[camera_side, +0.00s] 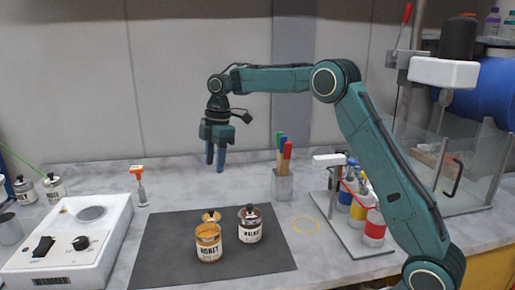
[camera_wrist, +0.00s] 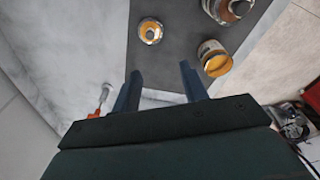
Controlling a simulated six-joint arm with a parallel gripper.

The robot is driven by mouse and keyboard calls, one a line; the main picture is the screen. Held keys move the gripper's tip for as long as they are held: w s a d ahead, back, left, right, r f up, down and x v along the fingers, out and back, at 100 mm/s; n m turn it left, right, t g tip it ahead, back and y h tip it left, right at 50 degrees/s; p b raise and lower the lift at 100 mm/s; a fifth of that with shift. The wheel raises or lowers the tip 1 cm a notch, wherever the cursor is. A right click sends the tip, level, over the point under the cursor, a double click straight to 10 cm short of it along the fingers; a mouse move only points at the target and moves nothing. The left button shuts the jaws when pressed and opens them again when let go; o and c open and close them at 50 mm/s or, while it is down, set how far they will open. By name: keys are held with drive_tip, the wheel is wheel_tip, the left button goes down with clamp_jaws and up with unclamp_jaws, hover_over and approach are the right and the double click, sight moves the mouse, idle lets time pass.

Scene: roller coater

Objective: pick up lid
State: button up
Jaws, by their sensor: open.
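The amber lid (camera_side: 211,216) with a dark knob lies on the dark mat (camera_side: 165,255), just behind the amber HONEY jar (camera_side: 208,246), which partly hides it in the side view. In the wrist view the lid (camera_wrist: 150,31) lies flat and apart from the jars, ahead of my fingers. The HONEY jar (camera_wrist: 214,58) looks open there, with amber inside. My gripper (camera_side: 215,168) is open, empty and pointing down, well above the counter behind the mat. Its two fingers (camera_wrist: 160,70) are spread in the wrist view, with nothing between them.
A second jar with its lid on (camera_side: 249,225) stands right of the lid. A pen holder (camera_side: 283,186) stands behind the mat. A rack of coloured bottles (camera_side: 358,215) is at right, and a white hotplate device (camera_side: 70,240) is at left. The left part of the mat is clear.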

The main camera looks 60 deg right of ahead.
drive_tip(key=shift+n+g, duration=0.3)
drive_tip(key=shift+n, duration=0.4)
drive_tip(key=w+f, duration=0.1)
drive_tip(key=w+d+f, duration=0.1)
drive_tip(key=f, duration=0.1)
drive_tip(key=shift+w+d+f, duration=0.1)
drive_tip(key=shift+d, duration=0.05)
hover_over(211, 209)
drive_tip(key=shift+s+d+f, duration=0.1)
drive_tip(key=shift+d+f, duration=0.05)
drive_tip(key=shift+f, duration=2)
drive_tip(key=shift+s+d+f, duration=0.1)
drive_tip(key=shift+d+f, duration=0.05)
drive_tip(key=shift+f, duration=1.95)
drive_tip(key=shift+f, duration=0.1)
drive_tip(key=shift+w+a+f, duration=0.1)
drive_tip(key=shift+a+f, duration=0.05)
drive_tip(key=shift+f, duration=1.1)
drive_tip(key=shift+a+f, duration=0.15)
drive_tip(key=shift+f, duration=1.05)
drive_tip(key=shift+c, duration=0.2)
clamp_jaws()
